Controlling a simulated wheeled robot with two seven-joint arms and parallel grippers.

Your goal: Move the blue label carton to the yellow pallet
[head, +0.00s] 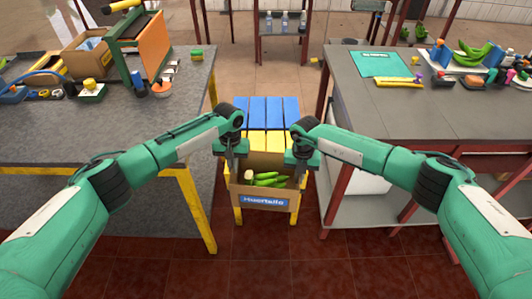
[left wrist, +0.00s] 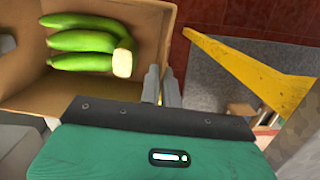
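The blue label carton (head: 265,201) is an open brown box with green and pale produce inside. It sits low in the middle of the head view, in front of the yellow pallet (head: 257,142). The same carton (left wrist: 165,18) fills the upper left of the left wrist view. My left gripper (head: 232,165) is at its left wall; in the left wrist view its fingers (left wrist: 161,88) are close together with the wall between them. My right gripper (head: 302,165) is at the right wall, its fingertips too small and covered to read. What bears the carton's underside is hidden.
A blue pallet (head: 267,108) lies behind the yellow one. A grey table (head: 150,120) with boxes and tools stands on the left. Another table (head: 440,118) with a green mat and bananas stands on the right. Yellow legs show beside the carton.

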